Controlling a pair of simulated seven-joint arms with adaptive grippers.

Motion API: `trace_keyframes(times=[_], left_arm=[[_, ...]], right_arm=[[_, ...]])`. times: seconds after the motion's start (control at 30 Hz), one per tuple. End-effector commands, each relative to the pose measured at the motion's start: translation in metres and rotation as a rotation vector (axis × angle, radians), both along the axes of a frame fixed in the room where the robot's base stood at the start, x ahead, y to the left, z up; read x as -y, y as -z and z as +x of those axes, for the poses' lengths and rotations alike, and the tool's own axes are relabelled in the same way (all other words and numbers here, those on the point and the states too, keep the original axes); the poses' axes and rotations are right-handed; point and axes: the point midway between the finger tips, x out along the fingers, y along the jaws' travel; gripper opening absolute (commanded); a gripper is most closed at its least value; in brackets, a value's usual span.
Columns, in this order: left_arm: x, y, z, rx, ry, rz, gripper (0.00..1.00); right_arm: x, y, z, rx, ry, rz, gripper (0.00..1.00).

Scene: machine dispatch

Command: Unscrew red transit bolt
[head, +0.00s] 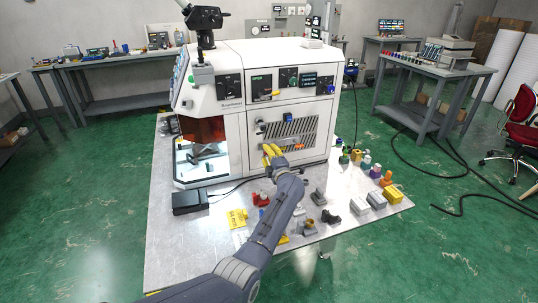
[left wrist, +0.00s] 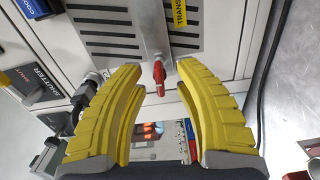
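A small red bolt (left wrist: 159,76) shows in the left wrist view, at the end of a grey metal strip (left wrist: 155,30) on the white machine's vented panel. My left gripper (left wrist: 162,70) is open, with its yellow curved fingers on either side of the bolt. I see a gap on both sides, and the fingers do not appear to touch it. I cannot pick out the bolt there. My right gripper is not in view.
A yellow card (head: 237,218), a red part (head: 261,199) and several small blocks and fittings lie on the metal table (head: 180,250) around my arm. A black box (head: 190,201) sits at the machine's left corner. The table's front left is bare.

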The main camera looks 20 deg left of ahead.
Motion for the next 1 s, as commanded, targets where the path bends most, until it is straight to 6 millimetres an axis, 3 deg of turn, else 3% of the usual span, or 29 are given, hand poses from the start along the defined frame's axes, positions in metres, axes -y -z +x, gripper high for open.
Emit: trace_keyframes(times=[0.5, 1.0], left_arm=[[0.021, 0.001, -0.027, 0.0, 0.0, -0.003, 0.32], [0.027, -0.008, -0.028, 0.019, 0.02, 0.003, 0.32]], right_arm=[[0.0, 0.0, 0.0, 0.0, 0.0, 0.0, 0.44], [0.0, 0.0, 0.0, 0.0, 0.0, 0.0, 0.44]])
